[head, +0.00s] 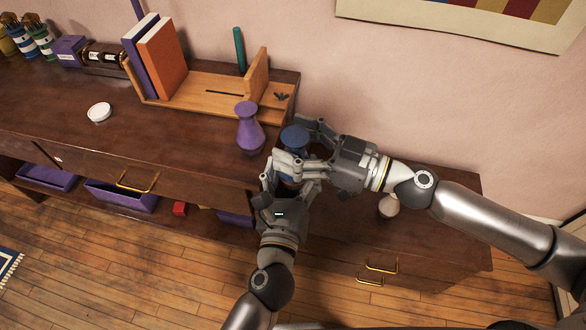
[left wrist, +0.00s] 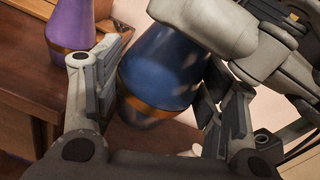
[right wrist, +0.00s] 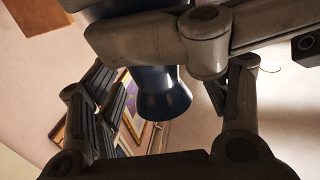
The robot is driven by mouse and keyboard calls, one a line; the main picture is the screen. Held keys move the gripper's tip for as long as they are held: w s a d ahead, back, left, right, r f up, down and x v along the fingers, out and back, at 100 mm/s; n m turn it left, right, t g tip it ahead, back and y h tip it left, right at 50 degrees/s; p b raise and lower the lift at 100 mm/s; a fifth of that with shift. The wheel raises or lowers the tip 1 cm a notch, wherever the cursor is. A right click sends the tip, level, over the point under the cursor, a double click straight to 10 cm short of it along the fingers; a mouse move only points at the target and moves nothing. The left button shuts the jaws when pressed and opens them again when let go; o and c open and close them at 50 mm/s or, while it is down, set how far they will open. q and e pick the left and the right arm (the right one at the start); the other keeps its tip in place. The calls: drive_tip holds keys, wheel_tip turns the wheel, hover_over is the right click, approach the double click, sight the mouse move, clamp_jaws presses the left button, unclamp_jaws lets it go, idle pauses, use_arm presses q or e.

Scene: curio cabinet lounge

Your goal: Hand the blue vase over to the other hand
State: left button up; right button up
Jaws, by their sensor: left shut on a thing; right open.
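The blue vase (head: 294,136) is held up by the cabinet, its flared top showing above my grippers in the head view. My left gripper (head: 288,180) is shut on its body. In the left wrist view the dark blue body of the vase (left wrist: 158,72), with a copper band low down, sits between the left fingers. My right gripper (head: 304,154) is open, with its fingers beside the vase higher up. In the right wrist view the neck and flared rim of the vase (right wrist: 165,95) show between the open fingers, one finger crossing in front. The grippers hide much of the vase.
A purple vase (head: 249,130) stands close left of the grippers on the cabinet top (head: 190,130). Behind it is a wooden book rack (head: 205,98) with books. A small white dish (head: 99,113) lies further left. A pale vase (head: 388,206) stands under my right arm.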

drive_tip(key=shift+v, duration=5.8)
drive_tip(key=w+d+f+m+t+h, duration=0.1)
drive_tip(key=w+d+f+m+h, duration=0.15)
drive_tip(key=f, duration=0.45)
drive_tip(key=w+d+f+m+h, duration=0.2)
drive_tip(key=d+f, duration=0.2)
drive_tip(key=f, duration=0.3)
drive_tip(key=w+d+f+m+t+h, duration=0.1)
drive_tip(key=w+d+f+m+h, duration=0.2)
drive_tip(key=f, duration=0.4)
drive_tip(key=s+d+f+m+g+h, duration=0.15)
drive_tip(key=s+d+f, duration=0.25)
drive_tip(key=f, duration=0.6)
drive_tip(key=s+d+f+g+h, duration=0.1)
drive_tip(key=s+d+f+h, duration=0.25)
drive_tip(key=f, duration=0.75)
drive_tip(key=s+f+m+g+h, duration=0.2)
drive_tip(key=s+f+g+h, duration=0.1)
drive_tip(key=s+f, duration=1.25)
drive_tip(key=s+a+f+g, duration=0.2)
drive_tip(key=s+a+f, duration=0.1)
drive_tip(key=s, duration=0.5)
drive_tip(key=s+a+f+g, duration=0.1)
drive_tip(key=s+a+f, duration=0.2)
drive_tip(key=s, duration=0.5)
drive_tip(key=shift+s+f+n+g, duration=0.25)
drive_tip(key=shift+f+n+g, duration=0.1)
drive_tip(key=shift+n, duration=0.05)
